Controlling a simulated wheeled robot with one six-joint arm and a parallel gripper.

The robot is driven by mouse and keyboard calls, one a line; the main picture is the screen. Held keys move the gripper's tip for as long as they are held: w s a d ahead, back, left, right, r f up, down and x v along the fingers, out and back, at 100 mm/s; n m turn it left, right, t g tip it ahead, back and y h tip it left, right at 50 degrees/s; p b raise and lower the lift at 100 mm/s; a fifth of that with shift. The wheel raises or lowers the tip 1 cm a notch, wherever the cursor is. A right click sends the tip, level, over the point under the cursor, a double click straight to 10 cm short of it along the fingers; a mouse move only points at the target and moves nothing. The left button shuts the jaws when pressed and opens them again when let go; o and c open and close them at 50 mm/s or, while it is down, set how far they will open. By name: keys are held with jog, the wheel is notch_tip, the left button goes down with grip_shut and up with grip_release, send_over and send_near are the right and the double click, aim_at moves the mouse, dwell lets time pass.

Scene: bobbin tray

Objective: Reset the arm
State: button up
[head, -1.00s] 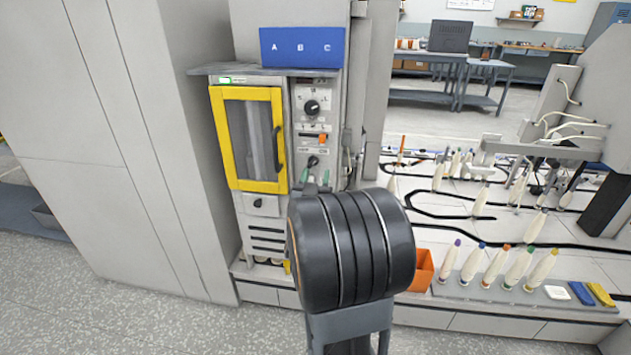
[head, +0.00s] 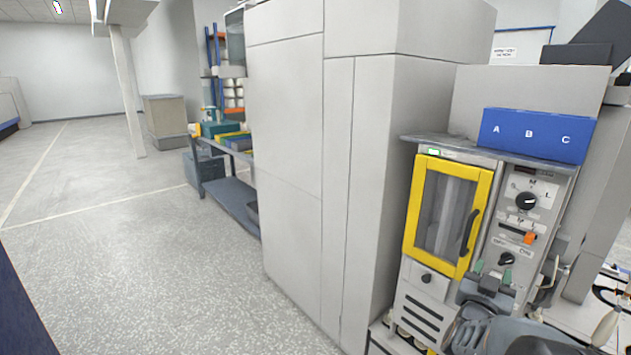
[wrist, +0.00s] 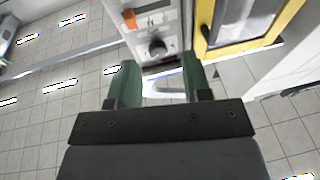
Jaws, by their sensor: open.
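My gripper (wrist: 160,78) shows in the wrist view with two green fingers spread apart and nothing between them. Beyond the fingers are the machine's control panel (wrist: 160,22) with a dark knob and the yellow-framed door (wrist: 245,42). In the head view my gripper (head: 493,275) is at the lower right, in front of the machine's lower panel, with its green fingertips pointing up. Part of my arm (head: 530,338) shows at the bottom right edge. I cannot tell from the head view how far the gripper is from the panel.
The machine with a shut yellow-framed door (head: 410,215) stands at right, a blue A B C box (head: 535,135) on top. A tall grey cabinet (head: 290,150) stands beside it. A bench (head: 232,195) with boxes is further left. Open speckled floor (head: 130,260) lies at left.

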jog(key=w+a+r+n+g+y+p, duration=0.1)
jog(key=a+r+n+y+p, duration=0.2)
jog(key=a+y+p, duration=0.3)
jog(key=w+a+r+n+g+y+p, duration=0.15)
jog(key=a+r+y+p, duration=0.3)
jog(key=a, duration=0.45)
jog(key=s+a+r+n+g+y+p, duration=0.2)
jog(key=s+a+g+p, duration=0.2)
jog(key=s, duration=0.3)
jog(key=s+a+r+n+g+y+p, duration=0.2)
jog(key=s+a+n+g+p, duration=0.1)
jog(key=s+a, duration=0.3)
jog(key=shift+s+r+g+p, duration=0.15)
jog(key=shift+s+g+p, duration=0.5)
jog(key=shift+s+p, duration=0.15)
